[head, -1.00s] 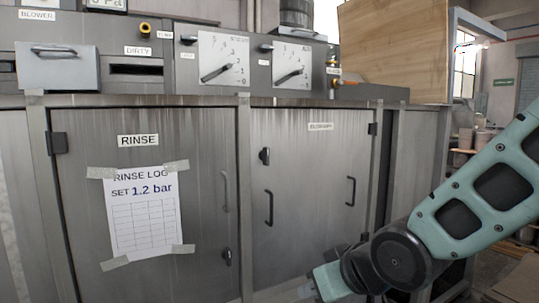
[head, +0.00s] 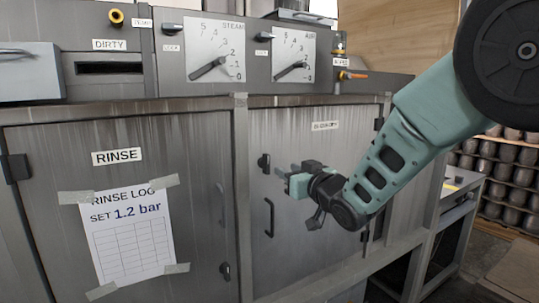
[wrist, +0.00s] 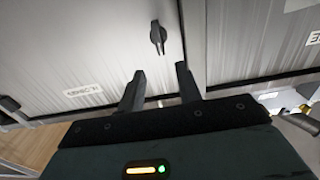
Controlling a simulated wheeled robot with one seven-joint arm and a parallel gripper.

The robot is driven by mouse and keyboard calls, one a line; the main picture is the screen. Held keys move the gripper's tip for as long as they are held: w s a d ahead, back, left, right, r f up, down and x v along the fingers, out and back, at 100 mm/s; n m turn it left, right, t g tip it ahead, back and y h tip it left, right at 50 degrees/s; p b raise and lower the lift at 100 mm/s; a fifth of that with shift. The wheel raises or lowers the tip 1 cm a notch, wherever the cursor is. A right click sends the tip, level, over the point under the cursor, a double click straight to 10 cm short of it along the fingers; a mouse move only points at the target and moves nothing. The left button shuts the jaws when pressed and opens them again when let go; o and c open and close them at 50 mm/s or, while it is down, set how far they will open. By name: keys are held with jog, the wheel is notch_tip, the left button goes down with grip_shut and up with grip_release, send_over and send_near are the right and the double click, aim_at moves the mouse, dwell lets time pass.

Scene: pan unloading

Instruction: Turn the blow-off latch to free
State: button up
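The blow-off latch (head: 264,163) is a small black turn-handle on the upper left of the blow-off door (head: 300,240). In the wrist view the latch (wrist: 157,36) stands ahead of my fingertips, near the door's edge. My gripper (head: 283,171) is a little to the right of the latch in the head view, and its fingers point toward it. In the wrist view the two fingers of my gripper (wrist: 159,72) are apart with nothing between them. A gap shows between the fingertips and the latch.
A fixed door handle (head: 269,217) stands below the latch. The rinse door (head: 60,220) at left carries a taped rinse log (head: 128,240) and its own latch (head: 225,271). Steam (head: 215,55) and air (head: 293,57) dials sit above.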

aim_at(268, 160)
jog(key=p+x, duration=0.4)
jog(key=x, duration=0.6)
jog(key=shift+w+a, duration=0.15)
jog(key=shift+c, duration=0.3)
grip_shut()
